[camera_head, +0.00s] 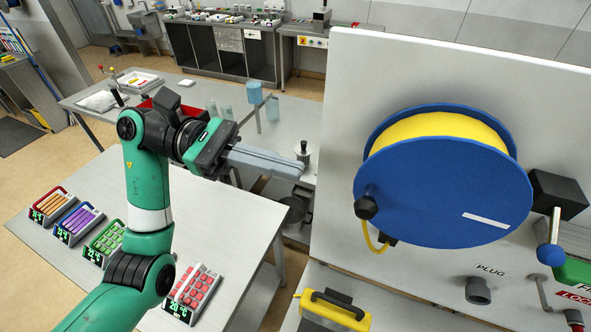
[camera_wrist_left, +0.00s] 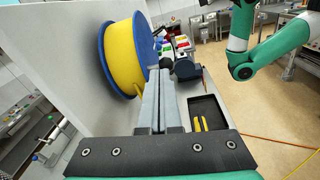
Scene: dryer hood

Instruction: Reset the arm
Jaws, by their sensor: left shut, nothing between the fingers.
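My left gripper (camera_head: 301,168) reaches from the left above the worktable, its grey fingers pressed together and pointing right. In the left wrist view its fingers (camera_wrist_left: 158,100) are also together, with nothing between them. A blue reel with yellow cable (camera_head: 440,175) is mounted on the white panel (camera_head: 345,100), to the right of the gripper and apart from it. The reel also shows in the left wrist view (camera_wrist_left: 125,60), left of the fingers. My right gripper is not seen; a green arm shows at the upper right of the wrist view.
Small trays of coloured pieces, including a red one (camera_head: 194,292), stand on the table (camera_head: 235,225). A yellow-and-black handled item (camera_head: 335,308) is below the reel. A plug fitting (camera_head: 478,290) and a blue-knobbed lever (camera_head: 551,254) are at the right.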

